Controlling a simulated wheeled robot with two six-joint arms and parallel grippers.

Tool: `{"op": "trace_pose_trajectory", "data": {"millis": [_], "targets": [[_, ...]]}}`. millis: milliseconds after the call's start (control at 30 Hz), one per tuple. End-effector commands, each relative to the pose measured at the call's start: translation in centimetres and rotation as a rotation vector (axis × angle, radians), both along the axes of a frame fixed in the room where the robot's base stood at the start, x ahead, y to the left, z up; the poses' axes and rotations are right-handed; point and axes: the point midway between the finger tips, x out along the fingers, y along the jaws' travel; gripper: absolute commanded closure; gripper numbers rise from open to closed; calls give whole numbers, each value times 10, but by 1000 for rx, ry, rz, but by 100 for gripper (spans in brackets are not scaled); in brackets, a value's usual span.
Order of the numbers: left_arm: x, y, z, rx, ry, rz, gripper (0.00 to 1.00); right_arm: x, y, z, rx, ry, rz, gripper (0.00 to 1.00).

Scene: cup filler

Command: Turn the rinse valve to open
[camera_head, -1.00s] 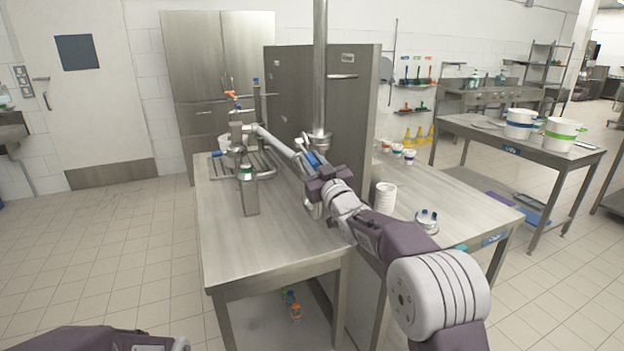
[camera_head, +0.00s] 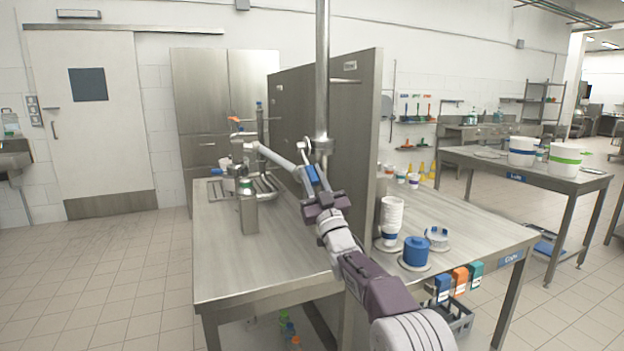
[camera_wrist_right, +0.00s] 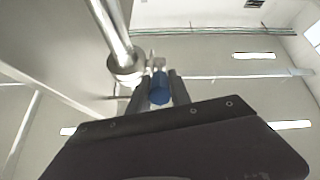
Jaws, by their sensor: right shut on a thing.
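The rinse valve shows as a small blue handle (camera_head: 312,174) at a metal fitting (camera_head: 318,144) on the vertical pipe (camera_head: 322,75) in the head view. My right gripper (camera_head: 313,183) is at the handle, just below the fitting. In the right wrist view, the blue handle (camera_wrist_right: 160,92) sits between the two dark fingers of the right gripper (camera_wrist_right: 160,84), which is shut on it. The pipe and its round collar (camera_wrist_right: 125,66) are left of the fingers there. The handle's far end is partly hidden by the fingers. My left gripper is out of view.
A steel partition (camera_head: 340,120) stands close behind the pipe. Stacked white cups (camera_head: 391,218) and a blue container (camera_head: 416,250) stand on the right table.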

Motion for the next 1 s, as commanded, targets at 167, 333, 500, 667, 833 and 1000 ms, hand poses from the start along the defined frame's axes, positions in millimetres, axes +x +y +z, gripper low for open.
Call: {"op": "trace_pose_trajectory", "data": {"millis": [167,333,500,667,833,1000], "targets": [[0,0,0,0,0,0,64,1,1,-4,-3,8,0,100],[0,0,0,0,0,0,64,1,1,-3,-2,7,1,54],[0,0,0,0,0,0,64,1,0,-2,-2,5,0,54],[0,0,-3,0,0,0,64,-1,0,-3,-1,4,0,54],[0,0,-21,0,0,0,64,-16,-6,-19,-1,4,-1,54],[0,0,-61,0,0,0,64,-37,-12,-40,0,2,0,54]]}}
